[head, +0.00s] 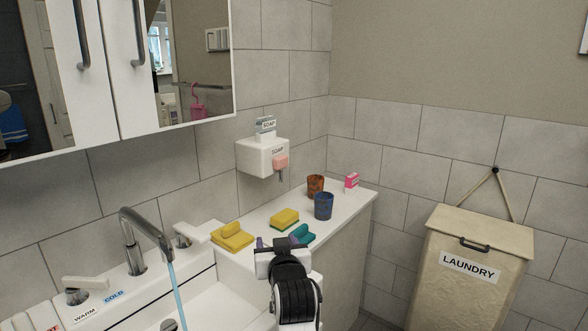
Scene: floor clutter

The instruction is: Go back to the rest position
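My gripper (280,242) is in front of the counter's near edge, at the lower middle of the head view, seen from behind. Its two purplish fingertips show apart, with nothing visible held between them. The gripper body hides part of the counter behind it. Just beyond it on the white counter (345,199) lie a teal item (301,234), partly hidden, and a yellow sponge (284,219).
A yellow cloth-like item (232,237) lies left of the gripper. A blue cup (323,206), brown cup (315,187) and pink box (351,183) stand farther back. The faucet (140,240) runs water at left. A laundry hamper (470,268) stands right.

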